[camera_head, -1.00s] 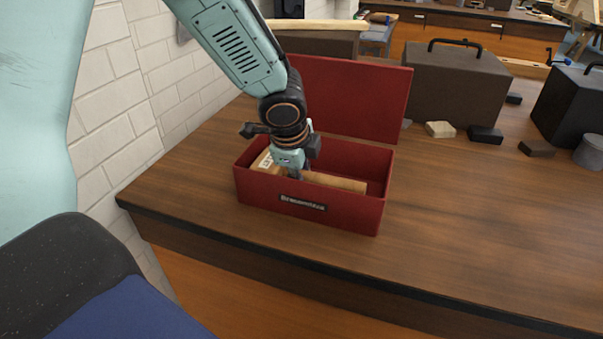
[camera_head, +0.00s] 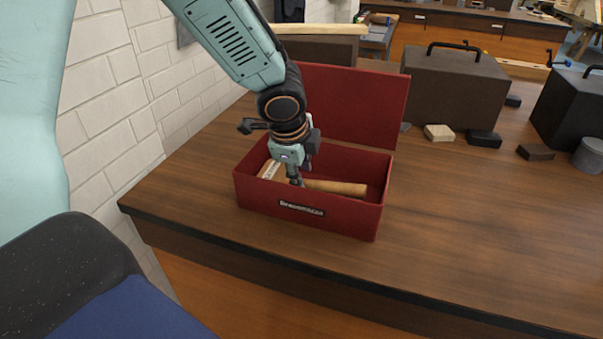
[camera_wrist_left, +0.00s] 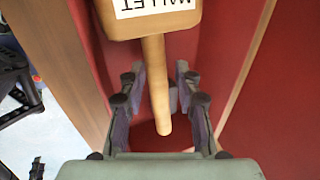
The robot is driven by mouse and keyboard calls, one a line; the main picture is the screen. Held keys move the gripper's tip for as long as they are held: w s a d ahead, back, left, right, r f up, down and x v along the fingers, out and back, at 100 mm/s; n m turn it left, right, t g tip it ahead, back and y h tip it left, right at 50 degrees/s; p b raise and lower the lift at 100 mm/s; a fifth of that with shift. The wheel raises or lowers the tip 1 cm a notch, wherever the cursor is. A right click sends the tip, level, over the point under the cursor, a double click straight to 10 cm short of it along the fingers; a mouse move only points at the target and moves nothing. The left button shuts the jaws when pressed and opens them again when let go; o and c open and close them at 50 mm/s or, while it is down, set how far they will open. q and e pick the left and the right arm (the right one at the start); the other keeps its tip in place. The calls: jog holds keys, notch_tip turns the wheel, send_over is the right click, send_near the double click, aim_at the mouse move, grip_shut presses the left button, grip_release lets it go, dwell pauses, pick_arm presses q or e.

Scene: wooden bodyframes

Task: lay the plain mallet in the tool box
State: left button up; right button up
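The wooden mallet lies inside the red tool box (camera_head: 265,203). Its handle (camera_head: 338,187) points right and its pale head is at the box's left end, partly behind my gripper. In the left wrist view, the mallet's head (camera_wrist_left: 160,22) has a white label reading "MALLET", and the handle runs between my fingers. My left gripper (camera_head: 298,182) reaches down into the box. In the left wrist view, its fingers (camera_wrist_left: 160,82) stand apart with gaps on both sides of the handle. My right gripper is not in view.
The box's red lid (camera_head: 350,105) stands open at the back. Behind it are a dark case (camera_head: 455,88) with a handle and several small blocks, including a pale one (camera_head: 439,132). A black case (camera_head: 568,108) stands at right. The bench (camera_head: 460,240) is clear in front and right.

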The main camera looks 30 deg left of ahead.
pick_arm(q)
jog(key=a+p+v, duration=0.1)
jog(key=p+v, duration=0.1)
jog(key=v, duration=0.8)
jog(key=shift+s+d+p, duration=0.25)
jog(key=shift+d+p, duration=0.15)
jog(key=shift+d, duration=0.05)
dwell(0.4)
